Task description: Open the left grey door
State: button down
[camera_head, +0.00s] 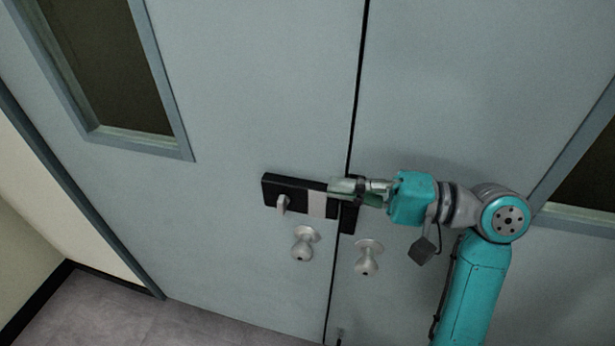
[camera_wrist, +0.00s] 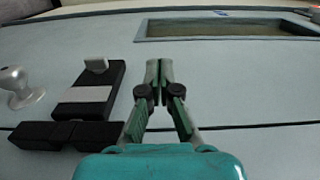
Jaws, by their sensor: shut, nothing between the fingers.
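The left grey door (camera_head: 230,100) stands shut against the right grey door (camera_head: 460,100), with a thin dark seam between them. A black latch (camera_head: 272,188) with a silver turn piece (camera_head: 282,204) and a pale plate sits on the left door beside the seam. It also shows in the wrist view (camera_wrist: 110,88). A round silver knob (camera_head: 304,243) is below it on the left door. My gripper (camera_head: 335,187) is shut and empty, in front of the latch near the seam. In the wrist view its fingertips (camera_wrist: 159,68) lie beside the latch, apart from it in the picture; contact cannot be told.
The right door has its own silver knob (camera_head: 367,257), below my gripper. A window (camera_head: 110,70) is set in the left door, and another (camera_head: 590,185) in the right door. A pale wall (camera_head: 40,180) stands at the left. Bare grey floor (camera_head: 130,315) shows at the lower left.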

jog(key=x, duration=0.9)
jog(key=shift+s+a+f, duration=0.1)
jog(key=shift+s+a, duration=0.2)
jog(key=shift+s, duration=0.15)
dwell(0.4)
